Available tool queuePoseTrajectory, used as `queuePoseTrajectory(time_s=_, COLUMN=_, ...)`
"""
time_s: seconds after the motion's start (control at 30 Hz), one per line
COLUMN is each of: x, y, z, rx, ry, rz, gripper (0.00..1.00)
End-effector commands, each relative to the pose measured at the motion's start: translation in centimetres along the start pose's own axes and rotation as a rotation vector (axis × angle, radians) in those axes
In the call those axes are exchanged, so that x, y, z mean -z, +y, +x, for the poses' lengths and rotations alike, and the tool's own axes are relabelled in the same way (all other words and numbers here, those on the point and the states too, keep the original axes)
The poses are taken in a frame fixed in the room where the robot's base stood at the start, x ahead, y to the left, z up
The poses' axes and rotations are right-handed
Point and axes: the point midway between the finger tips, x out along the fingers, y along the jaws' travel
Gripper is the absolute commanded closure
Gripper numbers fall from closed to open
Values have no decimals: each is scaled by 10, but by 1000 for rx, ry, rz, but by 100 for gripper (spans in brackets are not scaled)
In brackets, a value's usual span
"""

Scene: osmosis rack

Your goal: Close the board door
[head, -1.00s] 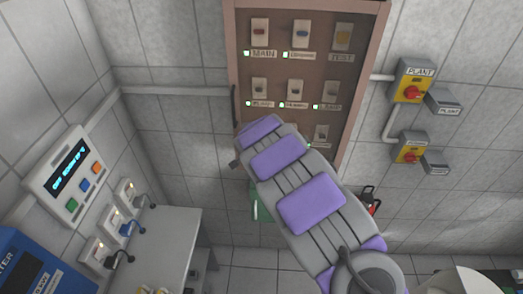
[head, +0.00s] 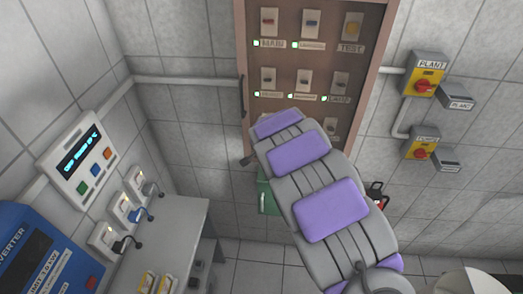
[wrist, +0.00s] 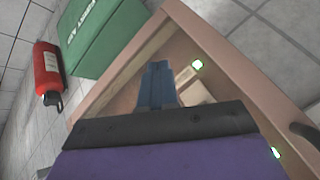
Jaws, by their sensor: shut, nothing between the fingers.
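The board (head: 250,75) is a brown-framed panel on the back wall in the head view, with several labelled switches and green lights. A dark handle (head: 242,95) is on its left edge. The door looks about flush with the frame, but I cannot tell if it is fully closed. In the wrist view the brown frame (wrist: 235,70) runs diagonally, with the handle (wrist: 303,133) at right. My gripper (wrist: 158,72) is shut and empty in front of the board's lower part. Contact cannot be told. My arm hides the gripper and the board's lower part in the head view.
Yellow switch boxes (head: 425,75) are right of the board. A green first-aid box (wrist: 105,35) and a red extinguisher (wrist: 47,72) are below it. At left are a bench (head: 180,215), a display panel (head: 78,160) and a blue inverter (head: 40,250).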

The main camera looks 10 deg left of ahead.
Motion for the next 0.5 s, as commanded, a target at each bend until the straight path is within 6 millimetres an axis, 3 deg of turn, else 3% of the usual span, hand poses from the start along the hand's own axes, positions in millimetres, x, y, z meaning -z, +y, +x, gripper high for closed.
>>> queuePoseTrajectory(time_s=0.1, x=-5, y=-17, z=-14, rx=2, ry=9, rz=-11, gripper=100)
queuePoseTrajectory(time_s=0.5, x=-21, y=-43, z=-69, rx=-2, ry=1, rz=-11, gripper=100)
